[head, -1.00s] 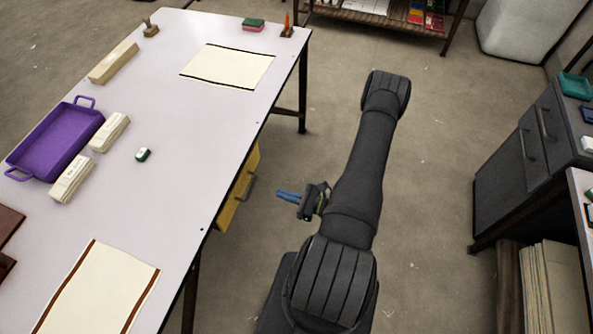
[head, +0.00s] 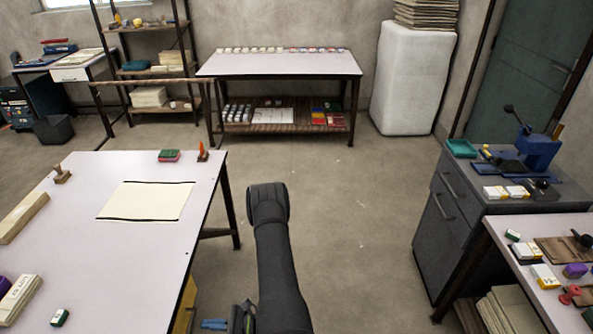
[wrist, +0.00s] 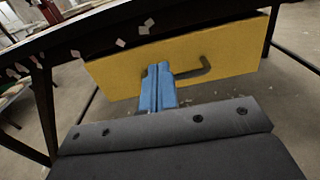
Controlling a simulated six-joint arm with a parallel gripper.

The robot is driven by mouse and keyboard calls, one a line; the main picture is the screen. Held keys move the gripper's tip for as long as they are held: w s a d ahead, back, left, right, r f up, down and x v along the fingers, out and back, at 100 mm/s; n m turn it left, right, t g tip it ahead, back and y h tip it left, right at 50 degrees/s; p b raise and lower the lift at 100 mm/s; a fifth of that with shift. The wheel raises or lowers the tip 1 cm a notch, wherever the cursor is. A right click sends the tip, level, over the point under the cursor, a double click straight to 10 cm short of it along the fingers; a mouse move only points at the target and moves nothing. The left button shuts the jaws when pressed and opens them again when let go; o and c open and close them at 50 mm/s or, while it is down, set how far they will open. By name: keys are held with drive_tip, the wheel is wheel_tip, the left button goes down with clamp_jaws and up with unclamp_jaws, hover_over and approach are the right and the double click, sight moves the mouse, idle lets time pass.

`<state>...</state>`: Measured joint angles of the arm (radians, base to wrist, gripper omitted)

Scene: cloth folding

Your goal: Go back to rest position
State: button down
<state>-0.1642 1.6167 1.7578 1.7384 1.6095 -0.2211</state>
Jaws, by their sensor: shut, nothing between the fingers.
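My gripper (head: 214,324) shows at the bottom edge of the head view, low beside the right side of the white table (head: 120,262). Its blue fingers (wrist: 158,88) show in the wrist view, pressed together with nothing between them. In that view they overlap a yellow drawer front (wrist: 110,75) with a dark handle (wrist: 192,72) under the table. I cannot tell how far the fingers are from the drawer. My dark arm stands upright over the floor, right of the table. A cream cloth (head: 147,201) with dark edge stripes lies flat on the table.
A grey cabinet (head: 428,225) and a second table (head: 512,262) with small items stand at right. A long white table (head: 280,65) and a white padded block (head: 413,75) stand at the back. The floor (head: 345,210) between is clear.

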sight(176, 322)
drive_tip(key=shift+a, duration=3.9)
drive_tip(key=d, duration=1.2)
drive_tip(key=shift+d, duration=0.3)
drive_tip(key=shift+a, duration=0.1)
drive_tip(key=a, duration=1.2)
drive_tip(key=shift+a, duration=0.15)
drive_tip(key=d, duration=1.4)
drive_tip(key=shift+a, duration=7.05)
